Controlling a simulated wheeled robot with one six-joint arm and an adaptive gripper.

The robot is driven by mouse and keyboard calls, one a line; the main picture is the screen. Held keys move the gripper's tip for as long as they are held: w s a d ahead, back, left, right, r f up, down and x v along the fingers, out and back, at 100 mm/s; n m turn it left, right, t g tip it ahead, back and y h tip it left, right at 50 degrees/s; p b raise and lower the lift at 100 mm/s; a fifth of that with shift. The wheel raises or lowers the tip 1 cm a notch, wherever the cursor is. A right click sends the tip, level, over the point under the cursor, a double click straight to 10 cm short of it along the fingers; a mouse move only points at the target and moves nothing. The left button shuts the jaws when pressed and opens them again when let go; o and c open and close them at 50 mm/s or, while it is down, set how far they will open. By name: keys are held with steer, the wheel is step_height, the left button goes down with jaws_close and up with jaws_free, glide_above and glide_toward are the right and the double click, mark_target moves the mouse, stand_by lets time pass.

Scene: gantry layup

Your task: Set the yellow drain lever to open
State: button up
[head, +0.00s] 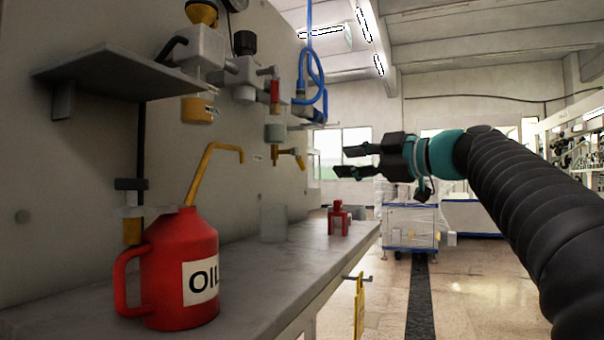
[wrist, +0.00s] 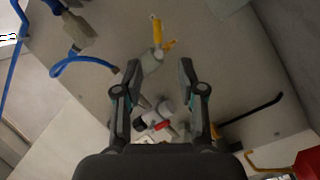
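The yellow drain lever (head: 291,152) sits under a grey filter bowl (head: 275,131) on the wall panel, with a yellow spout hanging beside it. In the wrist view the yellow parts (wrist: 168,44) show beyond the fingertips, near the top middle; which piece is the lever is hard to tell there. My gripper (head: 350,161) is open and empty, to the right of the lever in the head view and apart from it. In the wrist view my gripper (wrist: 160,72) has its two fingers spread, with the fittings between and beyond them.
A red oil can (head: 180,270) with a yellow spout stands on the grey bench (head: 255,285). A small red bottle (head: 338,218) and a clear beaker (head: 273,222) stand further back. A blue coiled hose (head: 317,85) hangs near the lever. A shelf (head: 115,70) juts out at left.

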mark_target(303, 163)
steer(key=p+x, duration=0.2)
steer(key=x, duration=1.1)
steer(key=shift+w, duration=0.2)
jaws_close()
